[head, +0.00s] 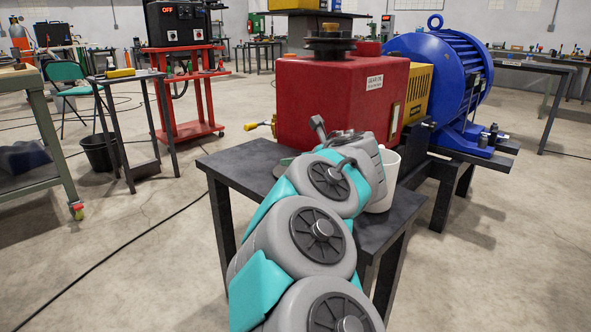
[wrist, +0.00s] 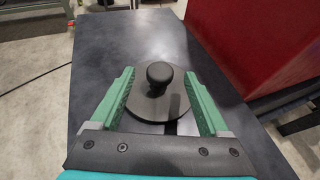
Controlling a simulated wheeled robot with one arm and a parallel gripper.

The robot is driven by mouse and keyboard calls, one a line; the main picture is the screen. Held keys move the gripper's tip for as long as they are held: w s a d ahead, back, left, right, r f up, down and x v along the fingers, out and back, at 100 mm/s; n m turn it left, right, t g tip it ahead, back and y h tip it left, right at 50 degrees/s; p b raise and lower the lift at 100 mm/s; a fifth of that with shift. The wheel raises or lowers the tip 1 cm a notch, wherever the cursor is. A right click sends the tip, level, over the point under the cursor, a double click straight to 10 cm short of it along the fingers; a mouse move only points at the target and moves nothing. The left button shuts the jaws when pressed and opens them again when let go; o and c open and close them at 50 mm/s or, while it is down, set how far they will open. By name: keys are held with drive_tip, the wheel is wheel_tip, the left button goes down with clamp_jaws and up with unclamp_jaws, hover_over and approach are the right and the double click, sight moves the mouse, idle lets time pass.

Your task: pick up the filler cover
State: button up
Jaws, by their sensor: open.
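The filler cover (wrist: 160,97) is a dark round disc with a black knob on top. In the wrist view it lies flat on the dark table. My gripper (wrist: 158,85) is open, with one green finger on either side of the knob, over the disc's left and right edges. The knob stands between the fingers with a gap on both sides. In the head view my grey and teal arm reaches over the table and hides most of the cover; only a thin edge (head: 281,166) seems to show left of the wrist.
The dark table (head: 238,163) stands before a red gearbox (head: 335,105), which rises at the right in the wrist view. A white cup-like container (head: 385,180) is on the table right of my arm. A blue motor (head: 440,75) stands behind. The table's left part is clear.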

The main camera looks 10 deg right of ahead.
drive_tip(key=shift+x, duration=3.4)
clamp_jaws()
